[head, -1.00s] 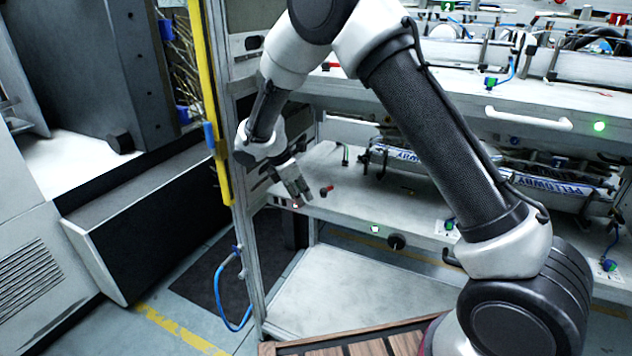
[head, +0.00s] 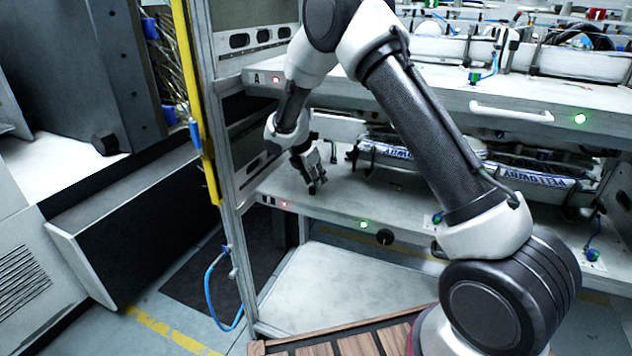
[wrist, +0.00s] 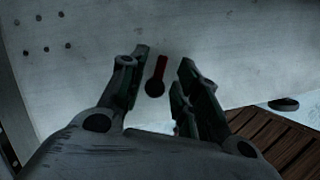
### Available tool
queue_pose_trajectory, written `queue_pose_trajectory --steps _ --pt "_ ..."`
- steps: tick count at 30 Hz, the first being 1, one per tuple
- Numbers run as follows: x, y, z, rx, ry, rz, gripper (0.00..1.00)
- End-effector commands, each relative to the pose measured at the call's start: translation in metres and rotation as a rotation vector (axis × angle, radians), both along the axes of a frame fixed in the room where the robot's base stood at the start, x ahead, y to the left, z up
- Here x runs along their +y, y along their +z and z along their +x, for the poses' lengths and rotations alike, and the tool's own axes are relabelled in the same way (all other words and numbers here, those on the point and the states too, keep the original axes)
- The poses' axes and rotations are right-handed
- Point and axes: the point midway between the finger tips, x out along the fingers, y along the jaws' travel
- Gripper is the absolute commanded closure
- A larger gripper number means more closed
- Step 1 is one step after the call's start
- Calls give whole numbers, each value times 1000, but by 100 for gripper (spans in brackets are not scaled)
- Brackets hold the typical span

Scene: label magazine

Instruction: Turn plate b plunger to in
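Plate b is the lower grey shelf (head: 335,203), with a label at its front left corner. Its plunger, a red stem with a dark round knob (wrist: 155,87), shows in the wrist view between my gripper's fingers, apart from both. In the head view my gripper (head: 313,180) points down over the left part of plate b and mostly hides the plunger. My gripper (wrist: 160,85) is open, with a clear gap on each side of the plunger.
The upper shelf (head: 420,90), marked A, overhangs plate b. Label reels (head: 540,178) stand on plate b to the right. A black knob (head: 384,237) and a green light (head: 362,224) are on its front edge. A frame post (head: 228,200) stands left.

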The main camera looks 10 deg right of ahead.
Motion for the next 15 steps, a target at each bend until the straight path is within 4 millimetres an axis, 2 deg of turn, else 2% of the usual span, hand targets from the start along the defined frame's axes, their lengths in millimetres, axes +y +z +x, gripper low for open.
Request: queue_pose_trajectory --steps 6,14,15 --pt "-5 -15 3 0 0 0 68" --pt "-5 -16 3 -1 -1 1 68" --pt "-6 -16 3 -1 -1 1 73"
